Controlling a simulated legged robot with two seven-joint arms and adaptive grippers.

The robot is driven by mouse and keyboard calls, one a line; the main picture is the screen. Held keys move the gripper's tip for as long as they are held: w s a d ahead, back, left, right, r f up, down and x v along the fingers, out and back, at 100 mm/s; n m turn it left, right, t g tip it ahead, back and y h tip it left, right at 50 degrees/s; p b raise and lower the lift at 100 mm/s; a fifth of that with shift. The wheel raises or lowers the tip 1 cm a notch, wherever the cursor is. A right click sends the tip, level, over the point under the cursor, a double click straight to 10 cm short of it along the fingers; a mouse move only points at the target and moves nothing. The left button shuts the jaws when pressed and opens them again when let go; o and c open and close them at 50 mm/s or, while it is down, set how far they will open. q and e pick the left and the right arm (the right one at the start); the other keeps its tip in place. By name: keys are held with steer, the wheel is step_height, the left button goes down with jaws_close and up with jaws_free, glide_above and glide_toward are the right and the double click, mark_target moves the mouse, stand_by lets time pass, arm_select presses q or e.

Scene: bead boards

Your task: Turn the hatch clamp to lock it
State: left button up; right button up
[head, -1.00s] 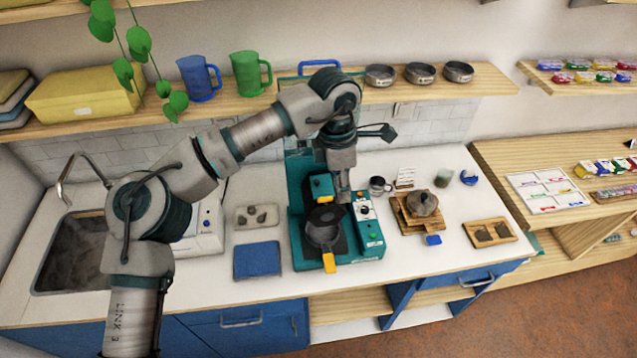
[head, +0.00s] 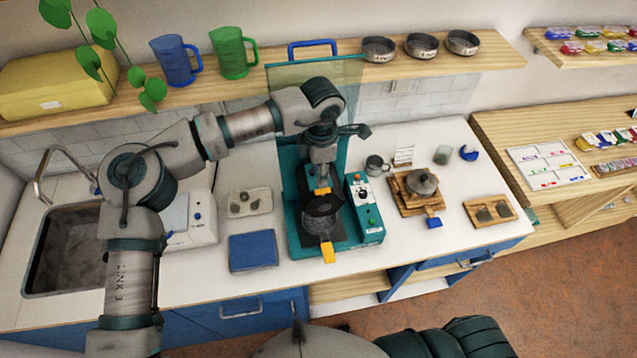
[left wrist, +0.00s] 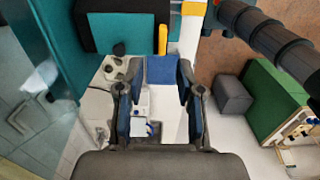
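A teal machine (head: 300,238) stands on the counter with a dark round vessel or lid (head: 320,212) and an orange-yellow handle (head: 328,252) at its front. Which part is the hatch clamp I cannot tell for sure. My left gripper (left wrist: 158,68) reaches down over the machine from behind the dark part; its fingertips are hard to make out in the head view. In the left wrist view its two fingers are apart with nothing between them, and a yellow handle (left wrist: 163,40) beside a black part lies just beyond the fingertips. My right gripper is not in view.
A clear panel (head: 352,75) rises behind the machine. A control box (head: 365,222) is on its right. A blue mat (head: 253,251) and a tray of stones (head: 250,201) lie left of it; a wooden stand (head: 411,183) with a pot is right. A shelf (head: 500,60) runs above.

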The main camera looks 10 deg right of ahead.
mark_target(325, 189)
arm_select(q)
steer(key=d+f, duration=0.1)
steer(key=f, duration=0.2)
steer(key=d+f+p, duration=0.1)
steer(key=f, duration=0.1)
steer(key=shift+s+d+f, duration=0.15)
steer(key=shift+d+f, duration=0.15)
steer(key=shift+f, duration=0.05)
steer(key=shift+a+f, duration=0.15)
steer(key=shift+f, duration=0.1)
steer(key=shift+a+f, duration=0.1)
steer(key=shift+a, duration=1.15)
steer(key=shift+c, duration=0.7)
steer(key=c, duration=0.4)
jaws_close()
steer(key=shift+s+d, duration=0.1)
steer(key=shift+d, duration=0.6)
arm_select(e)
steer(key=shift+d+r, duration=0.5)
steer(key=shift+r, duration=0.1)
